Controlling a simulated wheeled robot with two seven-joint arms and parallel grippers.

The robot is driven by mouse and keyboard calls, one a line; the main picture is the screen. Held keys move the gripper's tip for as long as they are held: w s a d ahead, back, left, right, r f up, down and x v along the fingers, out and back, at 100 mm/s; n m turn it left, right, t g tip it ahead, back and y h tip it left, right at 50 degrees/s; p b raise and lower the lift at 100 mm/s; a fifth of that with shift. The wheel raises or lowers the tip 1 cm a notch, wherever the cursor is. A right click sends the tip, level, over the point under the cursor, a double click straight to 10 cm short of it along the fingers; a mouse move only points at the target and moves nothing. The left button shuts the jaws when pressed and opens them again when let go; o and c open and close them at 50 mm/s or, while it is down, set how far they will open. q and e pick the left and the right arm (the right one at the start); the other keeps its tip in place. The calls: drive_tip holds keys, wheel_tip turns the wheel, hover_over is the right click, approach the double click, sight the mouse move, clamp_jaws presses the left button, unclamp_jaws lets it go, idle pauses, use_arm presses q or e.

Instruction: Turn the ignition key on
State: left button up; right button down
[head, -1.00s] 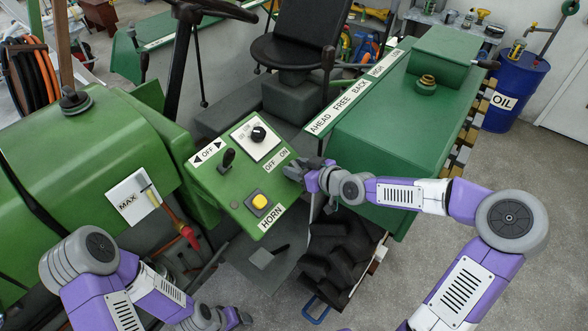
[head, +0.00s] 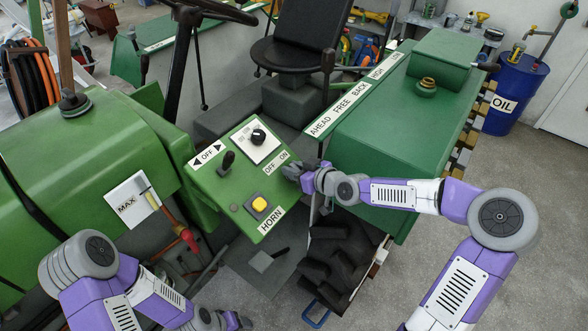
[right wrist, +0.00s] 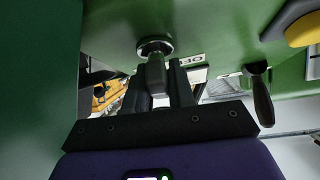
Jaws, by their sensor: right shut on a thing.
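The ignition key (right wrist: 155,72) shows in the right wrist view as a grey piece standing out from a round metal collar (right wrist: 154,46) on the green panel. My right gripper (right wrist: 160,82) is shut on it, with dark fingers either side. In the head view the right gripper (head: 291,172) is at the right edge of the green control panel (head: 228,190), beside the OFF ON label (head: 275,163), and hides the key. How far the key is turned cannot be told. My left gripper (head: 240,320) is low at the bottom edge, away from the panel; its fingers are unclear.
The panel also carries a black lever (head: 227,160), a round knob (head: 258,136) and a yellow horn button (head: 259,204). The green fender (head: 385,150) is right of the panel, with the tyre (head: 340,255) below. A steering wheel (head: 215,10) is above.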

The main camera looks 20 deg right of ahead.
drive_tip(key=shift+f+m+t+h+b, duration=0.25)
drive_tip(key=shift+m+h+b, duration=0.55)
drive_tip(key=shift+m+b, duration=0.65)
drive_tip(key=shift+r+m+h+b, duration=0.2)
drive_tip(key=shift+m+h+b, duration=0.3)
drive_tip(key=shift+b, duration=0.55)
drive_tip(key=shift+d, duration=0.1)
drive_tip(key=c, duration=1.1)
unclamp_jaws()
drive_tip(key=shift+r, duration=0.1)
